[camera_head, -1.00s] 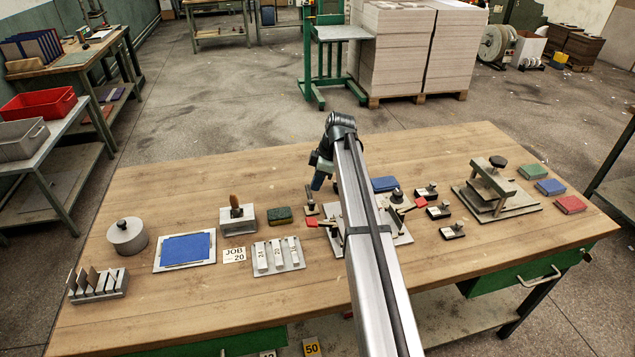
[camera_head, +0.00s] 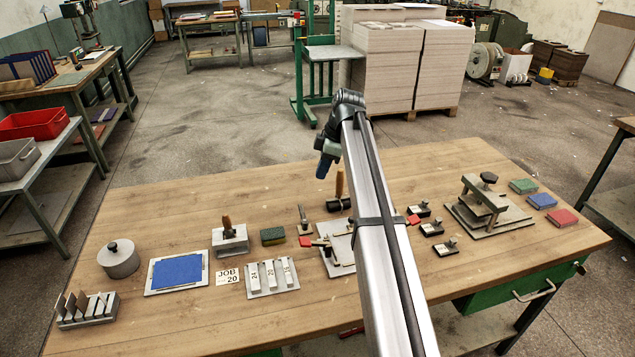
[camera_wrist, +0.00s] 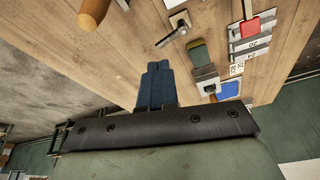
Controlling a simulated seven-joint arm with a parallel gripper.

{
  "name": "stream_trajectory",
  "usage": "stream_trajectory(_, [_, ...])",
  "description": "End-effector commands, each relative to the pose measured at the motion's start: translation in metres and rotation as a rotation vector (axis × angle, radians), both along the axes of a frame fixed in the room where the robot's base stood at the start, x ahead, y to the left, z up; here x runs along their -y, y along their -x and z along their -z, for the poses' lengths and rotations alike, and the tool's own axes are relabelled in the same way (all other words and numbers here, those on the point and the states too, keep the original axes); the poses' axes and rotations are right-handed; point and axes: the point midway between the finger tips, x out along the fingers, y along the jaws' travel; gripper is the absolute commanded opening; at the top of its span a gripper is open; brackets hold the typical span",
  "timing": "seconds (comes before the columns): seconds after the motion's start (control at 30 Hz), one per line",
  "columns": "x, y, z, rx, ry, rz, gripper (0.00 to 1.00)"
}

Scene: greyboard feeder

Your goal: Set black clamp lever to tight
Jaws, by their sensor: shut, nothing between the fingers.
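My gripper (camera_head: 325,165) is in the air above the far middle of the table, with its blue fingers closed together and empty; they also show in the wrist view (camera_wrist: 157,85). A small upright metal lever on a base (camera_head: 303,218) stands between the sponge and the grey fixture plate (camera_head: 338,262). A lever on a small plate also shows ahead of the fingers in the wrist view (camera_wrist: 174,31), apart from them. The fixture plate has a red-tipped part (camera_head: 306,241) at its left. My arm covers much of the plate. I cannot clearly make out a black clamp lever or its setting.
A mallet with a wooden handle (camera_head: 340,184) stands near my gripper. A green sponge (camera_head: 273,236), a wood-handled block (camera_head: 229,239) and a numbered-block tray (camera_head: 272,279) are left. Small black clamps (camera_head: 432,228) and a press (camera_head: 485,203) are right.

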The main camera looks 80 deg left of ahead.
Motion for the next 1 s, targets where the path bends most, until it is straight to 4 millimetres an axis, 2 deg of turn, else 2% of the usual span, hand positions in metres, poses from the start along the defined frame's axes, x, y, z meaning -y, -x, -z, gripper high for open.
stream_trajectory(0.1, [0.001, -0.003, -0.011, 0.000, 0.000, 0.000, 0.00])
stream_trajectory(0.23, [0.002, -0.004, -0.016, 0.000, 0.001, 0.000, 0.00])
stream_trajectory(0.87, [0.002, -0.006, -0.016, 0.001, 0.000, 0.003, 0.00])
stream_trajectory(0.97, [0.004, -0.017, -0.013, 0.019, -0.003, 0.047, 0.00])
stream_trajectory(1.0, [0.006, -0.027, -0.011, 0.036, -0.005, 0.085, 0.00])
